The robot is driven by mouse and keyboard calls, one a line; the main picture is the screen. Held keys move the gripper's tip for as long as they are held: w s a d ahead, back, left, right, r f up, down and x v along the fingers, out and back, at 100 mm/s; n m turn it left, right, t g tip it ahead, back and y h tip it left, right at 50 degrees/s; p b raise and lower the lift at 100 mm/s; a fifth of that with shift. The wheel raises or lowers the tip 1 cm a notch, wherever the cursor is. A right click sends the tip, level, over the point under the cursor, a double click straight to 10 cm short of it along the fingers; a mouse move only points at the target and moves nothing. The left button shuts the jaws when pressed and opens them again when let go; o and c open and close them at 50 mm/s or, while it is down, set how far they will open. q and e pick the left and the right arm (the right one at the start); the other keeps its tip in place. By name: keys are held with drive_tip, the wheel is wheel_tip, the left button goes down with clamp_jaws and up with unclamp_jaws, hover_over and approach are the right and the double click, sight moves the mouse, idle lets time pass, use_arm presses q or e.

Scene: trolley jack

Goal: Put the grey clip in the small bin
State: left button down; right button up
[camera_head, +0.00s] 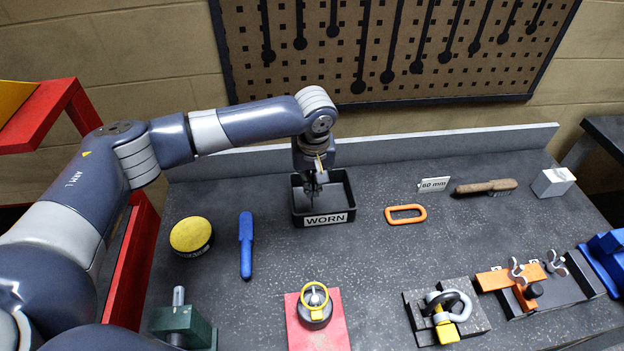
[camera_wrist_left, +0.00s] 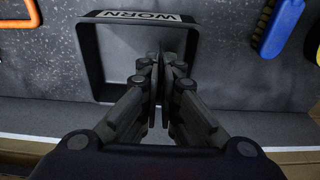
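The small bin (camera_head: 298,205) is a black open tray labelled WORN, standing near the back of the bench. It also shows in the left wrist view (camera_wrist_left: 92,62). My left gripper (camera_head: 313,192) points down over the bin, its fingertips at or inside the rim. In the left wrist view its fingers (camera_wrist_left: 163,62) are close together with a narrow dark gap. I cannot tell whether something thin is between them. I cannot make out the grey clip in either view; the fingers hide part of the bin's inside. My right gripper is not in view.
An orange ring (camera_head: 406,214) and a wooden-handled brush (camera_head: 485,187) lie right of the bin. A blue tool (camera_head: 246,245) and a yellow-topped round tin (camera_head: 191,235) are to its left. Fixtures stand along the front. A low ledge (camera_head: 440,145) and pegboard are behind.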

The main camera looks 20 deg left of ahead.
use_arm(q)
drive_tip(key=shift+f, duration=0.15)
drive_tip(key=shift+f, duration=0.1)
drive_tip(key=shift+f, duration=0.5)
drive_tip(key=c, duration=1.8)
unclamp_jaws()
drive_tip(key=shift+r, duration=0.1)
drive_tip(key=shift+r, duration=0.25)
wheel_tip(320, 180, up, 12)
drive_tip(key=s+b, duration=0.1)
drive_tip(key=b, duration=0.2)
drive_tip(key=shift+s+d+r, duration=0.25)
drive_tip(key=shift+s+d, duration=0.05)
drive_tip(key=shift+d, duration=0.05)
drive_tip(key=shift+f, duration=0.1)
